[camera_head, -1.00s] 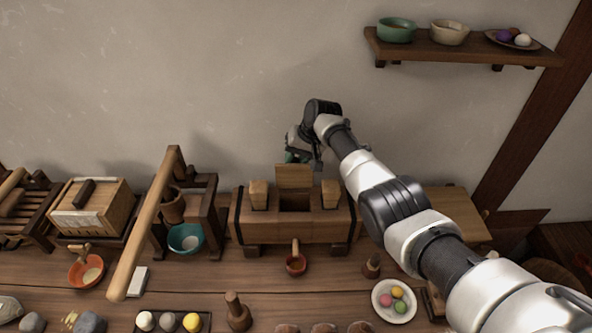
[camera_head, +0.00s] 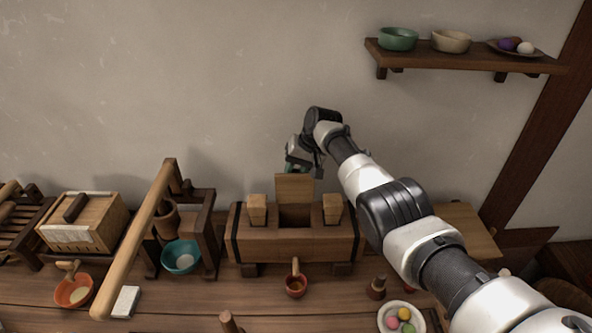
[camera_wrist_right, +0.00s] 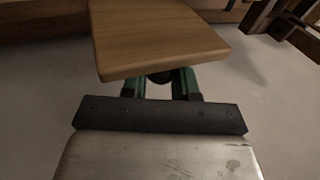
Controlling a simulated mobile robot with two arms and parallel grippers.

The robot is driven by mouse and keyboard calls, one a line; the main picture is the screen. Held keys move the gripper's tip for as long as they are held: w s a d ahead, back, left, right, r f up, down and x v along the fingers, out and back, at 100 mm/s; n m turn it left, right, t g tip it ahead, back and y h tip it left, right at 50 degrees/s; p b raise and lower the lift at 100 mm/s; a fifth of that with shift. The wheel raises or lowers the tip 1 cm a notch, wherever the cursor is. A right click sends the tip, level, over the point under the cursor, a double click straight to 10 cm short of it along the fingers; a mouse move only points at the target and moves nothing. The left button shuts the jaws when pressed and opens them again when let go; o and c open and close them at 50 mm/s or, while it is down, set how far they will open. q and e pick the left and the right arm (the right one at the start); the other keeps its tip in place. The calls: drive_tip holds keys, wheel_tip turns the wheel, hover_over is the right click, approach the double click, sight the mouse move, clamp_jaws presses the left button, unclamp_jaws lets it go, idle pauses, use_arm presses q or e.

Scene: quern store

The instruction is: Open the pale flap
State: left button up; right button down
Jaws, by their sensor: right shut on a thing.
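The pale flap (camera_head: 294,187) stands raised, about upright, at the back of the opening in a wooden box (camera_head: 290,247) on the bench. My right gripper (camera_head: 298,168) is at the flap's top edge, on the wall side, and partly hidden. In the right wrist view, the flap (camera_wrist_right: 155,40) fills the top middle. The green fingers of my right gripper (camera_wrist_right: 160,84) are shut at its near edge, with a dark rounded part between them; the exact grip is partly hidden. My left gripper is not in view.
Two wooden blocks (camera_head: 257,209) (camera_head: 332,208) flank the opening. A wooden frame with a long pole (camera_head: 135,245) and a teal bowl (camera_head: 181,257) stand to the left. A shelf (camera_head: 465,57) hangs upper right.

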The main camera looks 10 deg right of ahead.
drive_tip(key=c, duration=1.2)
unclamp_jaws()
drive_tip(key=shift+o, duration=1.4)
drive_tip(key=shift+w+f, duration=0.15)
drive_tip(key=shift+w, duration=0.05)
drive_tip(key=v, duration=1.1)
drive_tip(key=shift+f, duration=0.15)
